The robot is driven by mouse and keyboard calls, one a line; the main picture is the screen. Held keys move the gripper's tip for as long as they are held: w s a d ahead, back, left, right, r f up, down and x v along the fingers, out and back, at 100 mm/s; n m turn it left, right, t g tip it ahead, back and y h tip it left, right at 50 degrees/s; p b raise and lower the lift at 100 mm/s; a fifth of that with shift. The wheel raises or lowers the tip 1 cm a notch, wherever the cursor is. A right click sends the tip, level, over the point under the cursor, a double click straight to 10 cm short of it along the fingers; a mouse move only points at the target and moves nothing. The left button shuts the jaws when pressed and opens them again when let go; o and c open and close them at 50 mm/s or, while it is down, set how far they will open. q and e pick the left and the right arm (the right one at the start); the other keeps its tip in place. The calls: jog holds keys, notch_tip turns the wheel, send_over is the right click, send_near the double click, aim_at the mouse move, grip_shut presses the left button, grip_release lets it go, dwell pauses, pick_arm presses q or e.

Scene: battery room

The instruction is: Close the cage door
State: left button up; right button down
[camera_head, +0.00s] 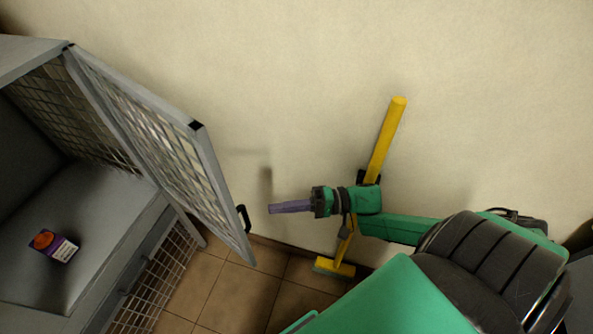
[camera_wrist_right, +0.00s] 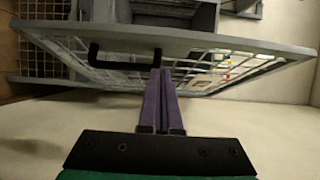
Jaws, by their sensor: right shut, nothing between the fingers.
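The cage door (camera_head: 154,133) is a grey metal frame with wire mesh, and it stands open in the head view, swung out from the grey cage (camera_head: 64,56). A black handle (camera_head: 244,218) sits on its free edge; in the right wrist view the handle (camera_wrist_right: 124,47) is on the frame bar. My right gripper (camera_head: 271,209), with purple fingers, is shut and empty, just to the right of the handle. In the right wrist view its fingertips (camera_wrist_right: 160,75) reach close to the handle's right end; contact cannot be told. My left gripper is not in view.
Inside the cage, a small dark box with an orange round top (camera_head: 54,246) lies on the grey shelf. A yellow broom (camera_head: 386,137) leans on the cream wall (camera_head: 300,60) behind my right arm. Brown floor tiles (camera_head: 215,290) show below the door.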

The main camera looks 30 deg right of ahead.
jog(key=a+p, duration=0.1)
jog(key=a, duration=0.5)
jog(key=shift+s, duration=0.15)
jog(key=shift+a, duration=0.2)
